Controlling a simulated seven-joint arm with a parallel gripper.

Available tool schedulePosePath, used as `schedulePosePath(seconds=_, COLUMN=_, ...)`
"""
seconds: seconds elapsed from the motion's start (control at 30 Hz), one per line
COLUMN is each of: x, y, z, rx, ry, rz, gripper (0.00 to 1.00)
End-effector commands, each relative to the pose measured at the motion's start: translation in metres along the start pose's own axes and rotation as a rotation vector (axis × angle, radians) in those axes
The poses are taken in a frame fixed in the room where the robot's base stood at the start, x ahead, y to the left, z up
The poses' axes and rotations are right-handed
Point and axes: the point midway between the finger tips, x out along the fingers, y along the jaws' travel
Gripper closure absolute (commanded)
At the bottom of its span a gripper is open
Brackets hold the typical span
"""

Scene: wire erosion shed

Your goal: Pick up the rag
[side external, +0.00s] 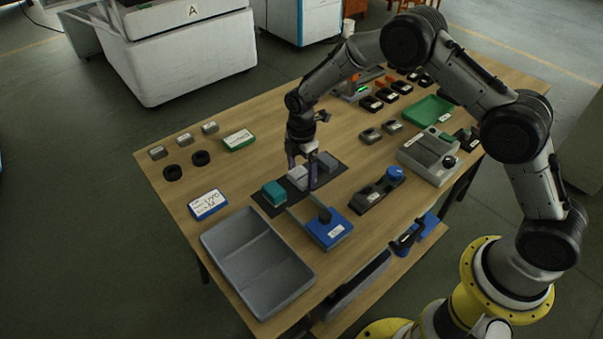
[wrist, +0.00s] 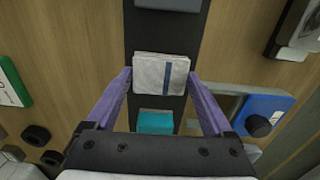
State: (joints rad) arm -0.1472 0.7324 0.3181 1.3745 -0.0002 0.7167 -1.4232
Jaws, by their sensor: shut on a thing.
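The rag (wrist: 161,76) is a folded white cloth with a dark blue stripe, in the middle of the wrist view. In the side external view the rag (side external: 297,178) shows as a pale block at the middle of a dark strip (side external: 268,207). My gripper (wrist: 160,80) has a purple finger on each side of the rag, closed against its edges. In the side external view my gripper (side external: 301,178) points down over the strip. I cannot tell whether the rag is clear of the strip.
A teal block (side external: 274,192) and a grey block (side external: 326,161) sit on the strip on either side of the rag. A blue box with a black knob (side external: 327,232) stands close by. A grey divided tray (side external: 225,262) lies at the table's front left.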

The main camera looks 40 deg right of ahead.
Motion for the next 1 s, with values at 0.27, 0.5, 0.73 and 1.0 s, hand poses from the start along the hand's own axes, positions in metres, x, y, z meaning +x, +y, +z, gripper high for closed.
schedulePosePath(seconds=0.27, x=-0.026, y=0.001, z=0.000, rx=0.000, ry=0.001, rz=0.004, gripper=0.67)
schedulePosePath(seconds=0.5, x=-0.071, y=-0.032, z=0.005, rx=0.000, ry=0.001, rz=0.006, gripper=0.67)
schedulePosePath(seconds=0.73, x=-0.104, y=-0.080, z=0.012, rx=0.000, ry=0.000, rz=0.002, gripper=0.67)
schedulePosePath(seconds=1.0, x=-0.123, y=-0.123, z=0.018, rx=0.000, ry=0.000, rz=0.001, gripper=0.67)
